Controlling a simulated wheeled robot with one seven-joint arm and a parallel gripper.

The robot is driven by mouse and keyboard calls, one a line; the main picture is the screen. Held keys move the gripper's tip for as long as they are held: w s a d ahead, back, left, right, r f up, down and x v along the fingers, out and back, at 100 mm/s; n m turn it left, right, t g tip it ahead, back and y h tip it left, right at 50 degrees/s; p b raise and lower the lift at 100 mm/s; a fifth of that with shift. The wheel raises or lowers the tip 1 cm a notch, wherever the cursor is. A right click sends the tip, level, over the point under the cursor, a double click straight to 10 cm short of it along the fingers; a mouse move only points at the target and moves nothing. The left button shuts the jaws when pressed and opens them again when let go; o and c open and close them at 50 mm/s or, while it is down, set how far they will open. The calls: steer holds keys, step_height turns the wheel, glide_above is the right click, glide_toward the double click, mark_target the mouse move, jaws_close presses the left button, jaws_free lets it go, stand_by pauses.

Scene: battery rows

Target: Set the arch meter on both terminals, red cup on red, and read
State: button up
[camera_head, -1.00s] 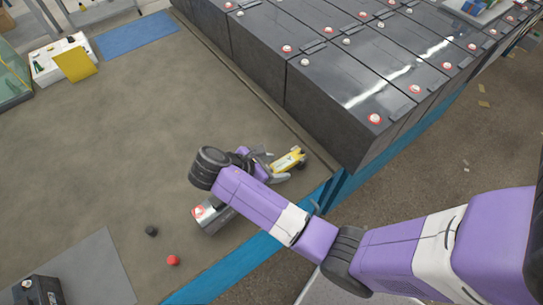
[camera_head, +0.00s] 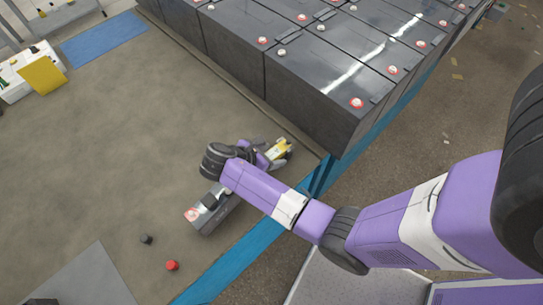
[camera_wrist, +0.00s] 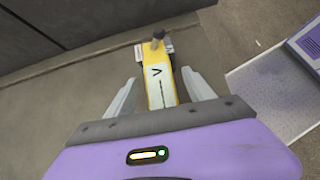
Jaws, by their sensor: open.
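The arch meter (camera_wrist: 160,85) is yellow with a white face marked V. It lies on the bench between the two pale fingers of my gripper (camera_wrist: 163,97) in the wrist view. The fingers are apart, with a gap on each side of the meter. In the head view the meter's yellow end (camera_head: 279,148) shows beyond my gripper, which hides the rest. Its cups cannot be told apart. A grey battery (camera_head: 213,217) with a red-ringed terminal at its near left end lies partly under my arm; its other terminal is not visible.
A black cap (camera_head: 146,239) and a red cap (camera_head: 172,265) lie on the bench. A row of large dark batteries (camera_head: 310,95) stands behind my gripper. The blue bench edge (camera_head: 250,248) runs below my arm.

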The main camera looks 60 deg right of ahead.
mark_target(271, 155)
jaws_close()
steer(key=shift+r, duration=0.1)
stand_by(0.3)
step_height(271, 155, up, 20)
steer(key=p, duration=0.5)
steer(key=shift+p, duration=0.4)
